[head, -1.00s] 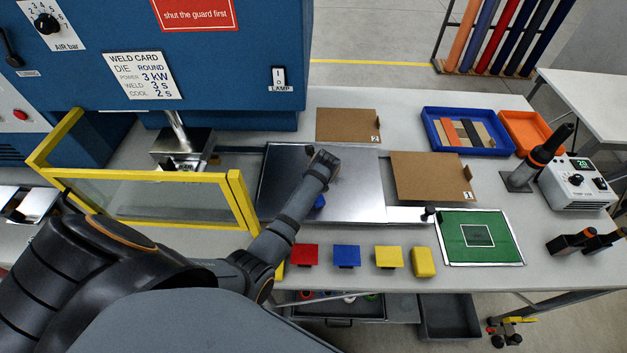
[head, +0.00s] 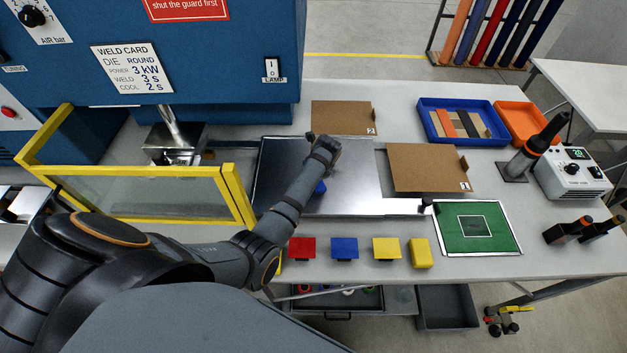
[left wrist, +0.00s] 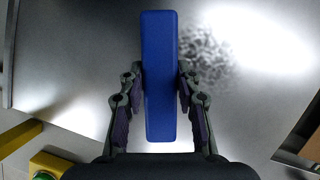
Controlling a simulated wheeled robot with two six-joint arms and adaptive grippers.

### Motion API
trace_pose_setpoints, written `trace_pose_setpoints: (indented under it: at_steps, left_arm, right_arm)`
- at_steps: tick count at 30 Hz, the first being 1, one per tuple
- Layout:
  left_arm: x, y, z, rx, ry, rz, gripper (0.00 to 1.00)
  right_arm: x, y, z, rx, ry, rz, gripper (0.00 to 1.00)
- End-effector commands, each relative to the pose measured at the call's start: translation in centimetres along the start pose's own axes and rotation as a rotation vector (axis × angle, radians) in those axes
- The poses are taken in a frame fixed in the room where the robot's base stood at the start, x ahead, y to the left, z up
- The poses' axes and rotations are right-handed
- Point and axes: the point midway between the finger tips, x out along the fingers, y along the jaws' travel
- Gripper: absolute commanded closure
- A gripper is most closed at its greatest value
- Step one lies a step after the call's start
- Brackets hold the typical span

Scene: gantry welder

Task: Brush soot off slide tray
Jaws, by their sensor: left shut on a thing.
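The slide tray (head: 360,190) is a flat, shiny metal plate on the bench, in front of the blue machine. My left gripper (left wrist: 159,78) is shut on a long blue block (left wrist: 158,120), which I take to be the brush. It is over the tray. A blue bit of the block (head: 320,187) shows below my wrist in the head view. A grey, speckled soot patch (left wrist: 205,55) lies on the tray just right of the block in the left wrist view. Whether the block touches the tray cannot be told. In the head view my arm covers part of the tray. My right gripper is not in view.
A yellow-framed clear guard (head: 140,195) stands left of the tray. Brown boards (head: 425,167) lie behind and right of it. Red (head: 301,247), blue (head: 344,247) and yellow (head: 386,247) blocks line the front edge. A green mat (head: 480,240) lies at the right.

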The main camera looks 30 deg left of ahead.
Motion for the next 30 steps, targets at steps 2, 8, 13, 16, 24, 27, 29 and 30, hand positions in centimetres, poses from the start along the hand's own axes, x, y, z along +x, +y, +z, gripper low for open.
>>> trace_pose_setpoints:
  at_steps: [2, 8, 13, 16, 24, 27, 29, 30]
  left_arm:
    - [0.4, -0.1, 0.2, 0.001, 0.003, 0.002, 1.00]
    - [0.4, -0.2, 0.4, 0.001, 0.003, 0.002, 1.00]
    - [1.1, -0.8, 1.8, 0.001, 0.002, 0.002, 1.00]
    - [1.5, -1.2, 2.7, 0.001, 0.002, 0.001, 1.00]
    - [1.6, -1.6, 3.6, 0.001, 0.003, 0.002, 1.00]
    - [1.9, -1.7, 3.8, 0.001, 0.003, 0.002, 1.00]
    - [2.2, -2.0, 4.3, 0.000, 0.001, 0.001, 1.00]
    - [2.4, -2.1, 4.6, 0.000, 0.001, 0.002, 1.00]
  right_arm:
    - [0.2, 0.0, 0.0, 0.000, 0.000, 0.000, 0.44]
    - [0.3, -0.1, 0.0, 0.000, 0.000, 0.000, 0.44]
    - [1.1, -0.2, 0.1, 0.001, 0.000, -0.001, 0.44]
    - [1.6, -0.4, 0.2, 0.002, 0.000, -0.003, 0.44]
    - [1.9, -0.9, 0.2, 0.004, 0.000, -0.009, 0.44]
    - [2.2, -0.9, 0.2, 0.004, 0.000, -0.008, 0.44]
    - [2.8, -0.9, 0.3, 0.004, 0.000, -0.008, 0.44]
    - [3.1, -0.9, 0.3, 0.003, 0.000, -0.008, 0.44]
